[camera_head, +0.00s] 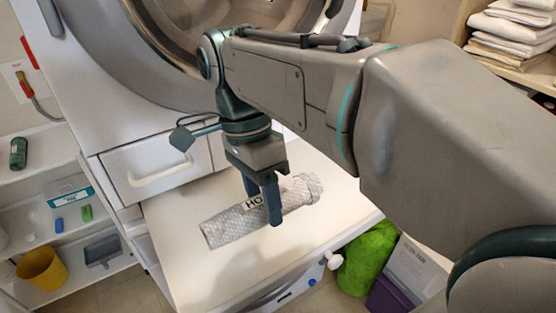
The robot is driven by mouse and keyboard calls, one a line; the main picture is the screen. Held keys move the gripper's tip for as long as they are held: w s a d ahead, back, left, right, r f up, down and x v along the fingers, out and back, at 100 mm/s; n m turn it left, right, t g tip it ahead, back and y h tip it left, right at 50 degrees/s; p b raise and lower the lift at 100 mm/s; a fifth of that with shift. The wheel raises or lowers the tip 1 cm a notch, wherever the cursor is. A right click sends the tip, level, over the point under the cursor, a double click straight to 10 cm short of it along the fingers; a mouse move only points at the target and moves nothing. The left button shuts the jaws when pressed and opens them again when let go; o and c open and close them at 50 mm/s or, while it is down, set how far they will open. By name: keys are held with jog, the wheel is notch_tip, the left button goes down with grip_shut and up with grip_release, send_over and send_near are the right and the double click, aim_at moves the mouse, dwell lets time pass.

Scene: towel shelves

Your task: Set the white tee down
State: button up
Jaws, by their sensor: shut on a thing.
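A pale grey-white, textured roll with dark letters starting "HO" (228,226) is the only thing in my gripper, and it seems to be the white tee, rolled up. It lies slantwise, its right end higher in the picture and narrower. My gripper (270,215) points down and is shut on the roll near its middle, hiding part of the lettering. The roll is over the white worktop (200,282); I cannot tell whether it touches it.
A large round-door machine (180,50) with a drawer (155,175) stands behind the worktop. Left shelves hold a yellow cup (42,270) and small items. A green bag (368,258) and purple box (390,297) are at lower right. Folded towels (512,28) are at upper right. The worktop's front is clear.

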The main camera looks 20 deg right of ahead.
jog(key=w+d+f, duration=0.2)
jog(key=w, duration=0.1)
jog(key=w+d+f, duration=0.2)
jog(key=w+d, duration=0.1)
jog(key=w+d+f+p, duration=0.1)
jog(key=w+d+f, duration=0.1)
jog(key=w+f, duration=0.1)
jog(key=shift+d, duration=0.4)
jog(key=shift+s+f, duration=0.1)
jog(key=shift+f, duration=1.9)
jog(key=shift+f, duration=0.1)
jog(key=o, duration=1.1)
jog(key=shift+c, duration=0.2)
jog(key=v, duration=1.2)
